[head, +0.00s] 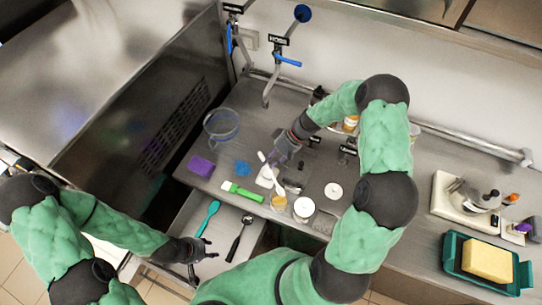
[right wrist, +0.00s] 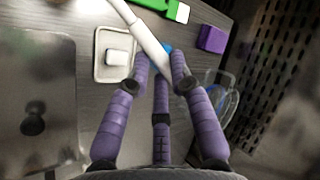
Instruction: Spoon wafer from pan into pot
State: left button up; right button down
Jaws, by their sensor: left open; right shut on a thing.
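My right gripper (head: 286,150) is shut on the white handle of a spoon-like tool (head: 268,168). The right wrist view shows its purple fingers (right wrist: 160,75) around the slanting white handle (right wrist: 146,38); the tool's far end is out of that view. A shallow pale dish (right wrist: 103,72), perhaps the pan, lies beside the handle with a small white block (right wrist: 117,57) in it, perhaps the wafer. A small metal vessel (head: 293,187), perhaps the pot, stands right of the dish in the head view. My left gripper (head: 203,249) is open and empty near the open drawer.
The open drawer holds a teal spoon (head: 208,217) and a black ladle-like tool (head: 239,238). A green-handled tool (head: 243,192), a purple block (head: 201,166), a clear bowl (head: 221,125) and white tubs (head: 303,206) crowd the counter. A teal tray with a yellow sponge (head: 487,260) stands far right.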

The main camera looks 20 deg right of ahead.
jog(key=shift+s+a+r+h+p, duration=0.1)
jog(key=shift+a+r+h+p, duration=0.2)
jog(key=shift+h+p, duration=1.15)
jog(key=shift+a+r+h+p, duration=0.3)
jog(key=shift+h+p, duration=0.15)
jog(key=shift+p, duration=1.95)
jog(key=shift+f+h+p, duration=0.15)
jog(key=shift+h+p, duration=0.15)
jog(key=shift+p, duration=0.15)
jog(key=shift+a+t+h+p, duration=0.15)
jog(key=shift+t+h+p, duration=0.15)
jog(key=shift+p, duration=0.4)
jog(key=shift+a+f+h+b, duration=0.15)
jog(key=shift+h+b, duration=0.15)
jog(key=shift+b, duration=0.65)
jog(key=b, duration=0.3)
jog(key=h+b, duration=0.1)
jog(key=b, duration=0.2)
jog(key=shift+a+n+h, duration=0.2)
jog(key=shift+n+h, duration=0.1)
jog(key=shift+r, duration=0.3)
jog(key=shift+r+p, duration=0.5)
jog(key=shift+r, duration=0.75)
